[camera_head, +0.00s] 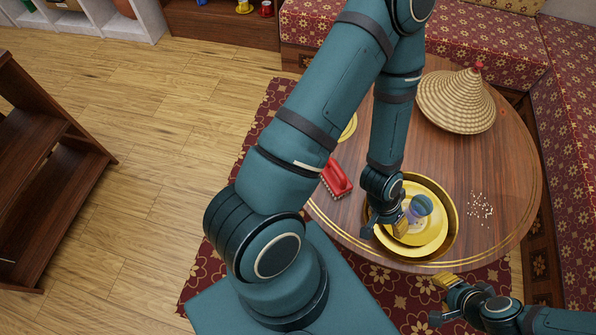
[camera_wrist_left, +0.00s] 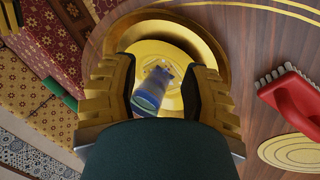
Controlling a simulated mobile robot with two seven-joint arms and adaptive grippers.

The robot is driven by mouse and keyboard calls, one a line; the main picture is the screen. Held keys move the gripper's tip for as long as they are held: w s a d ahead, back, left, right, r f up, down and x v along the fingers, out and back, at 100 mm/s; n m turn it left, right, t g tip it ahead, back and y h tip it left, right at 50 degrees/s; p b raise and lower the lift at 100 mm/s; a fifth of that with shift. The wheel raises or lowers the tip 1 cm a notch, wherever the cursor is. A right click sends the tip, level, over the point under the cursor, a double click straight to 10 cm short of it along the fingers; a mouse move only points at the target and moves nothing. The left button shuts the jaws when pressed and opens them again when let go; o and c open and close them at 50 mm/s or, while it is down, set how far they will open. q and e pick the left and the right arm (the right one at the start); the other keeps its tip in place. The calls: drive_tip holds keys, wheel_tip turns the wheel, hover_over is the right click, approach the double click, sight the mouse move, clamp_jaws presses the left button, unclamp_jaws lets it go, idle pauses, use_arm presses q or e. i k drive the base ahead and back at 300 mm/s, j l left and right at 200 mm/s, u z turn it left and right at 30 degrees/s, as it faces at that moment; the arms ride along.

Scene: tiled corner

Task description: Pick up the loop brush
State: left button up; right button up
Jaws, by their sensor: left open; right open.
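A red brush (camera_head: 336,179) with pale bristles lies on the round wooden table, left of the gold bowl; it is the only clear brush in view. In the left wrist view the brush (camera_wrist_left: 292,96) lies to the right, outside my fingers. My left gripper (camera_head: 385,228) is open over the left side of the bowl (camera_head: 454,222). A blue-purple cup-like object (camera_head: 421,205) lies in the bowl, and in the left wrist view it (camera_wrist_left: 150,92) shows between my open fingers; contact cannot be told. My right gripper (camera_head: 441,300) is open and empty, below the table's front edge.
A woven cone (camera_head: 458,102) stands at the back of the table. White crumbs (camera_head: 480,208) lie right of the bowl. A yellow plate (camera_head: 349,128) is partly hidden by my left arm. Patterned benches (camera_head: 480,40) bound the back and right. Wooden floor (camera_head: 140,160) is free at left.

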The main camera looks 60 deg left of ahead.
sight(335, 179)
drive_tip(key=u, duration=1.35)
drive_tip(key=k+l+z, duration=0.2)
drive_tip(key=l, duration=0.3)
drive_tip(key=l+z, duration=0.25)
drive_tip(key=l, duration=0.25)
